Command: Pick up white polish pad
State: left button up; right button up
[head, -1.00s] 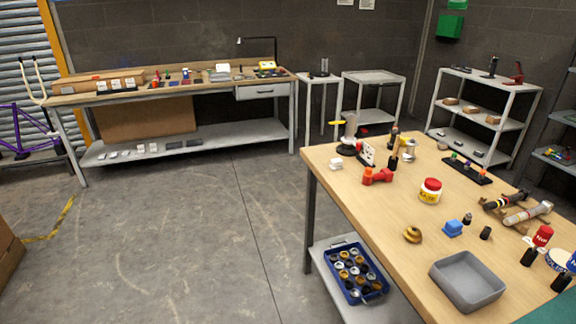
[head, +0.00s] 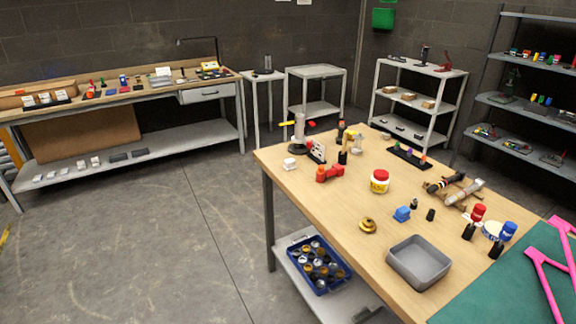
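I cannot tell for certain which thing is the white polish pad. A blue crate (head: 294,265) on the shelf under the wooden table holds several small round pieces in white, black and orange-brown. A small white block (head: 290,163) sits on the table's far left corner. A yellow-brown round piece (head: 368,226) lies near the table's left edge. Neither of my grippers is in view.
The wooden table (head: 330,205) carries a grey tray (head: 420,262), a yellow jar with a red lid (head: 379,182), a red tool (head: 329,173) and several bottles. A green mat (head: 490,292) with pink frame parts (head: 548,262) lies at the right. The floor (head: 150,240) left of the table is clear.

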aim_at(289, 164)
jog(key=i+j, duration=1.5)
jog(key=i, duration=0.15)
jog(key=i+j+z, duration=0.45)
jog(key=j, duration=0.25)
jog(key=i, duration=0.1)
